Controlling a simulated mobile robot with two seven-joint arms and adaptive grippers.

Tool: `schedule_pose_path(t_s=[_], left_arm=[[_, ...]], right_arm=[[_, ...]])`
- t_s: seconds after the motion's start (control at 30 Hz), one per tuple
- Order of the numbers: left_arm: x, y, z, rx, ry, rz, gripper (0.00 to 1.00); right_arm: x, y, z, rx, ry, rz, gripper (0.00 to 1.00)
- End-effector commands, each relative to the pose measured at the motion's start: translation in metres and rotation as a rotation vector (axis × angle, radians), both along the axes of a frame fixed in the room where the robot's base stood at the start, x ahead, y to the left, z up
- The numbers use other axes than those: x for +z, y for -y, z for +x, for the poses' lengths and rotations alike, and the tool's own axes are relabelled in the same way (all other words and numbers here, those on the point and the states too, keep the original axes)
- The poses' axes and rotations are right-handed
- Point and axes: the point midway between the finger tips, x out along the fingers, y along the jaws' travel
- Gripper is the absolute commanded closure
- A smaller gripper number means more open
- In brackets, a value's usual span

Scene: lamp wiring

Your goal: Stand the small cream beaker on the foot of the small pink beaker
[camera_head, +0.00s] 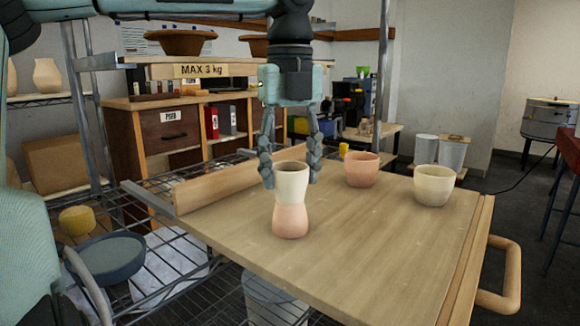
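The small cream beaker (292,185) stands upright, mouth up, on top of the small pink beaker (291,221). The pink beaker is upside down on the wooden board, its narrower end up under the cream one. The two look lined up and straight. My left gripper (291,183) comes down from above, with one finger on each side of the cream beaker. Its fingers are spread wider than the beaker and look clear of its wall. My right gripper is not in view.
A larger pink bowl-like cup (362,170) and a larger cream one (434,186) stand to the right on the wooden board (380,250). A raised wooden edge (225,184) runs along the back left.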

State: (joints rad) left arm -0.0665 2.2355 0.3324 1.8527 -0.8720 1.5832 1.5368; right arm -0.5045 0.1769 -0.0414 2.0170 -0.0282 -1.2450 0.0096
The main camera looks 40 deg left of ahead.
Motion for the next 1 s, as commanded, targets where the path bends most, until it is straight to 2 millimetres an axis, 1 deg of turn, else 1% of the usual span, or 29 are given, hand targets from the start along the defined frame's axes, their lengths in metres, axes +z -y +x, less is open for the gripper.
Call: schedule_pose_path(t_s=[0.03, 0.13, 0.4, 0.53, 0.67, 0.9, 1.0], left_arm=[[0.001, 0.0, 0.0, 0.0, 0.001, 0.0, 0.42], [0.001, 0.0, 0.0, 0.0, 0.0, 0.0, 0.29], [0.0, 0.0, 0.0, 0.0, 0.0, 0.0, 0.28], [0.007, 0.0, 0.0, 0.001, 0.001, 0.0, 0.28], [0.027, 0.0, 0.001, 0.002, 0.004, 0.002, 0.28], [0.078, 0.0, 0.001, 0.002, 0.004, 0.004, 0.28], [0.096, 0.0, 0.0, 0.003, 0.004, 0.003, 0.28]], right_arm=[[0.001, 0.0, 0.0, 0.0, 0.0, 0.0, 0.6], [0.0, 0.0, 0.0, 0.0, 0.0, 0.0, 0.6], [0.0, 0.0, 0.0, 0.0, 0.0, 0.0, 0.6], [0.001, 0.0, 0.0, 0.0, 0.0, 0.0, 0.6], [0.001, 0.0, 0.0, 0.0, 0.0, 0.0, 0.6], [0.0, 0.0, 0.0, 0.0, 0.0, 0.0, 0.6], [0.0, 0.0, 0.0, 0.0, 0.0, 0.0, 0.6]])
